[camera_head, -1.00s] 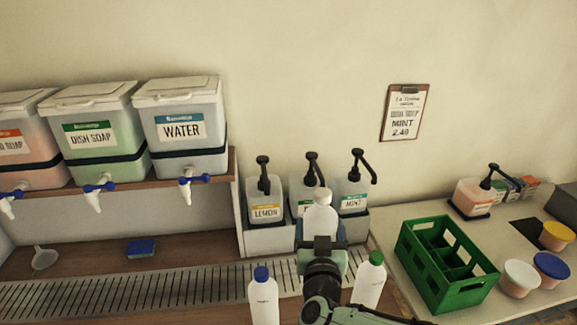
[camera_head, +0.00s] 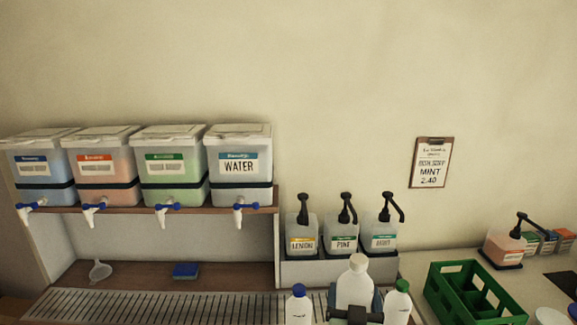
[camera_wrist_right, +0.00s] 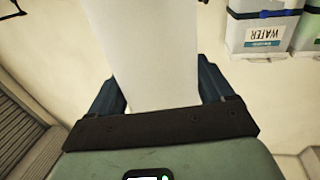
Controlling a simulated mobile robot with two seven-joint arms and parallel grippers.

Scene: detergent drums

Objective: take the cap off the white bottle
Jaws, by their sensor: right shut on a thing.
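The white bottle (camera_head: 354,288) stands upright in the head view, low and right of the middle, with its white cap (camera_head: 358,262) on top. My right gripper (camera_head: 354,304) is shut around the bottle's body, below the cap. In the right wrist view the white bottle (camera_wrist_right: 155,50) rises between the two dark blue fingers of my right gripper (camera_wrist_right: 163,85). The cap is outside the wrist view. My left gripper is not in view.
A blue-capped bottle (camera_head: 298,308) and a green-capped bottle (camera_head: 397,304) stand either side of the held bottle. Pump dispensers (camera_head: 345,236) stand behind in a grey holder (camera_head: 325,272). A green crate (camera_head: 440,292) is at right. Drums with taps, including WATER (camera_head: 239,178), line the shelf.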

